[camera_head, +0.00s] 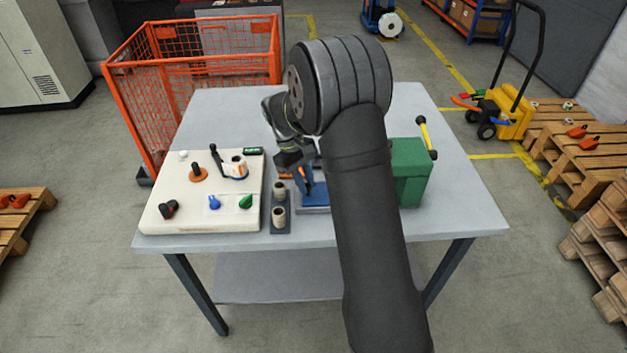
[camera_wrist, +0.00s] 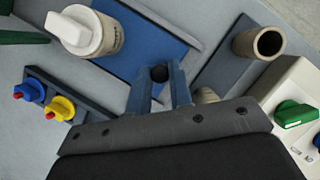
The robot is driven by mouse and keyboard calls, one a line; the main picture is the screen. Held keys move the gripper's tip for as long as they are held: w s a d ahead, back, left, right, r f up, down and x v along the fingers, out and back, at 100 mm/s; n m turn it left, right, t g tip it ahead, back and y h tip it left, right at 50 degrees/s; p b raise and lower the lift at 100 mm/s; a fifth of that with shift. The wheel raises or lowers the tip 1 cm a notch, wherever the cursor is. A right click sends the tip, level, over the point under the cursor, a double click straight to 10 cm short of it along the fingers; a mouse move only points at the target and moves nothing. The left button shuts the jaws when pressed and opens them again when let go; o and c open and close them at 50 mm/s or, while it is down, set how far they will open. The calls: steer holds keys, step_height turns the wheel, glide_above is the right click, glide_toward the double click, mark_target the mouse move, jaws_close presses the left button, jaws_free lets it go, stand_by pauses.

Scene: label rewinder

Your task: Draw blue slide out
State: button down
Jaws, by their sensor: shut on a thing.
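The blue slide (camera_wrist: 140,40) is a flat blue plate set in a grey base, seen in the wrist view. A dark round knob (camera_wrist: 159,73) sits at its near end. My gripper (camera_wrist: 160,78) is shut on this knob, with one finger on each side. In the head view the blue slide (camera_head: 312,190) is partly hidden behind my arm, and my gripper (camera_head: 305,178) is low over it. The head view does not show the grip clearly. How far the slide stands out of its base I cannot tell.
Blue and yellow knobs (camera_wrist: 48,98) sit on a dark strip. A holder with brown tubes (camera_head: 279,210) and a cream control panel (camera_head: 190,215) are left of the slide. A green box (camera_head: 410,170) is right of my arm.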

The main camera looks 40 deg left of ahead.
steer(key=shift+s+a, duration=0.2)
steer(key=c, duration=1.3)
jaws_free()
steer(key=shift+r, duration=0.1)
steer(key=v, duration=1.7)
steer(key=shift+r, duration=0.1)
steer(key=x, duration=1.7)
steer(key=shift+w+d+f, duration=0.1)
steer(key=shift+f, duration=0.15)
